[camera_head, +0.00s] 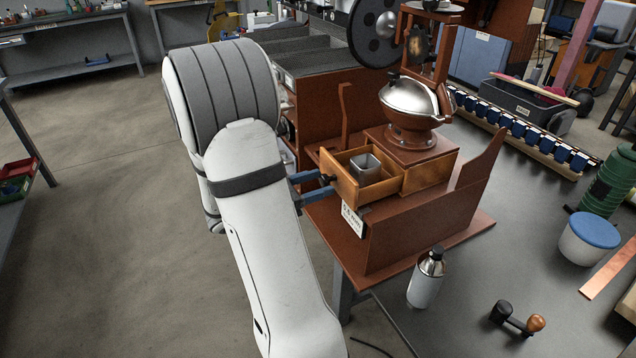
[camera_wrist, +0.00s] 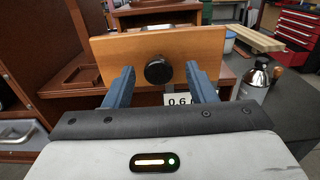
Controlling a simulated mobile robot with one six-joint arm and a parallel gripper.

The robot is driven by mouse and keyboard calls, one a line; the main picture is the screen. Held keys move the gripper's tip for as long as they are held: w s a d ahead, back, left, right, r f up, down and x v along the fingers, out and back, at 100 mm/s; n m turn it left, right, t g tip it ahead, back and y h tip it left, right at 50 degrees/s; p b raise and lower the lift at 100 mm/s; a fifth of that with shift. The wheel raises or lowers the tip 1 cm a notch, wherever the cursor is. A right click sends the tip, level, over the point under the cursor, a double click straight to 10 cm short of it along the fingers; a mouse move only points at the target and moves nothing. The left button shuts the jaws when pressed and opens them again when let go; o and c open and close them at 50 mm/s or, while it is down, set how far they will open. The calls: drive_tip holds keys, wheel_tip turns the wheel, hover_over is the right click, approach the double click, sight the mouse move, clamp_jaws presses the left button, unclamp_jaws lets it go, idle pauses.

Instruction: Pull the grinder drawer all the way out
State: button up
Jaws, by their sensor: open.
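The grinder drawer (camera_head: 345,184) is a light wooden box that stands well out from the base of the brown grinder (camera_head: 412,140). A square metal cup (camera_head: 366,166) sits inside it. In the wrist view the drawer front (camera_wrist: 205,48) faces me, with a round black knob (camera_wrist: 158,70) at its middle. My gripper (camera_head: 325,182) is open at the drawer front. In the wrist view its two blue fingers (camera_wrist: 160,72) stand apart on either side of the knob, with visible gaps. Whether the drawer's back end is still inside the grinder is hard to tell.
A brown wooden tray-like stand (camera_head: 400,235) holds the grinder, with a number tag (camera_head: 352,219) below the drawer. Open floor (camera_head: 90,200) lies to the left.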

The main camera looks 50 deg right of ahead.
drive_tip(key=v, duration=0.7)
drive_tip(key=shift+a, duration=0.25)
drive_tip(key=shift+w, duration=0.1)
drive_tip(key=shift+x, duration=3.9)
drive_tip(key=shift+a, duration=0.1)
